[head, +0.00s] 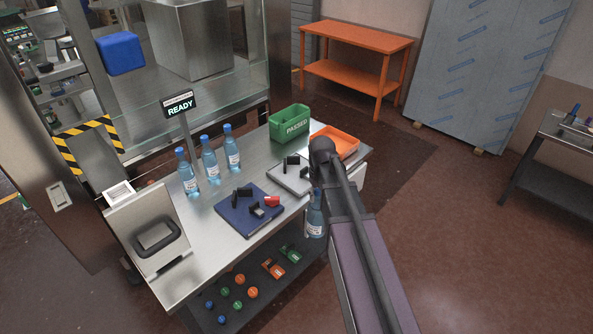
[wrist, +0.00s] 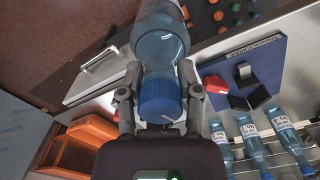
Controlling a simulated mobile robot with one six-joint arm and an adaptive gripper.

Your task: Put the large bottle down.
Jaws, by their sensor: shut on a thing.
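My gripper (wrist: 160,78) is shut on a large clear blue bottle (wrist: 158,45) with a blue cap (wrist: 160,100). In the wrist view the two fingers sit on either side of its neck, just beyond the cap. In the head view the held bottle (head: 315,220) hangs upright by the front edge of the steel table (head: 200,240), partly hidden by my arm. I cannot tell whether its base touches anything.
Three similar bottles (head: 209,160) stand in a row at the table's back left. A blue board (head: 235,212) with black and red parts, a pale board (head: 285,178), a green "PASSED" bin (head: 289,122) and an orange tray (head: 345,142) occupy the top. Coloured items lie on the lower shelf (head: 215,318).

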